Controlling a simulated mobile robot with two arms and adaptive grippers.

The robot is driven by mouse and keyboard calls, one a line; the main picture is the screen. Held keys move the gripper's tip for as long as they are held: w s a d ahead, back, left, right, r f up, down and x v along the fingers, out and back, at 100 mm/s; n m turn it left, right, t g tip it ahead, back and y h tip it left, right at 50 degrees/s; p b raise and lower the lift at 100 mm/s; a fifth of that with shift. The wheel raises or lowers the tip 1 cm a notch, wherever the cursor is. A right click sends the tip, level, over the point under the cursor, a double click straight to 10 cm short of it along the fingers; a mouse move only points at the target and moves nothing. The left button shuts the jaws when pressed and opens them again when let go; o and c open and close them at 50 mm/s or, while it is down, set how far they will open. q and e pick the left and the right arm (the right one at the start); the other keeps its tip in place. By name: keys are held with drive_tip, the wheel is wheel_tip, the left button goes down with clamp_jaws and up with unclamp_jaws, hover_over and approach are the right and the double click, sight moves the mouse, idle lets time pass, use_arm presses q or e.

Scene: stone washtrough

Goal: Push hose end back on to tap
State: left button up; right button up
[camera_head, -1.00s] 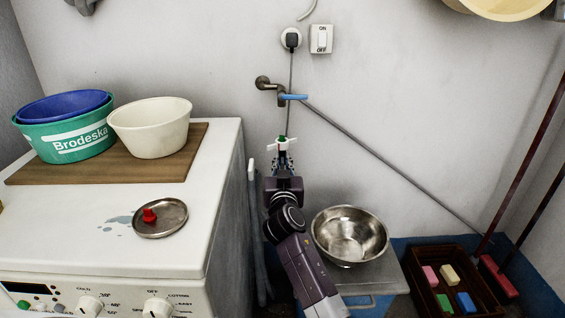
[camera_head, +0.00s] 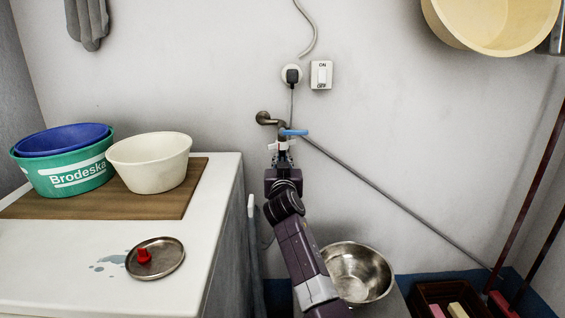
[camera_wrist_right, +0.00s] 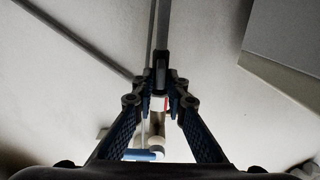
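The tap (camera_head: 265,118) is dull brass with a blue lever (camera_head: 293,132) and sticks out from the back wall. The blue lever (camera_wrist_right: 139,155) also shows low in the wrist view. My right gripper (camera_head: 282,150) is just below the tap spout, pointing up. Its fingers (camera_wrist_right: 160,85) come together around the hose end, whose white winged collar (camera_head: 283,145) shows at the fingertips. The collar is at or just under the spout; I cannot tell whether it is seated. The fingers hide much of the hose end. My left gripper is out of view.
A white washing machine (camera_head: 215,225) stands left, with basins on a wooden board (camera_head: 180,205) and a metal lid (camera_head: 170,262) on top. A steel bowl (camera_head: 378,275) is right of my arm. A thin grey pipe (camera_head: 400,208) slants across the wall. A socket (camera_head: 291,74) is above.

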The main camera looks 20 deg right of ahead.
drive_tip(key=shift+o, duration=1.1)
drive_tip(key=shift+w+r, duration=0.15)
drive_tip(key=shift+r, duration=0.2)
drive_tip(key=shift+o, duration=0.2)
drive_tip(key=shift+w+f, duration=0.1)
drive_tip(key=shift+f, duration=0.1)
drive_tip(key=shift+s+f, duration=0.1)
drive_tip(key=shift+s, duration=0.15)
drive_tip(key=v, duration=1.1)
drive_tip(key=shift+s, duration=0.25)
drive_tip(key=shift+a, duration=0.1)
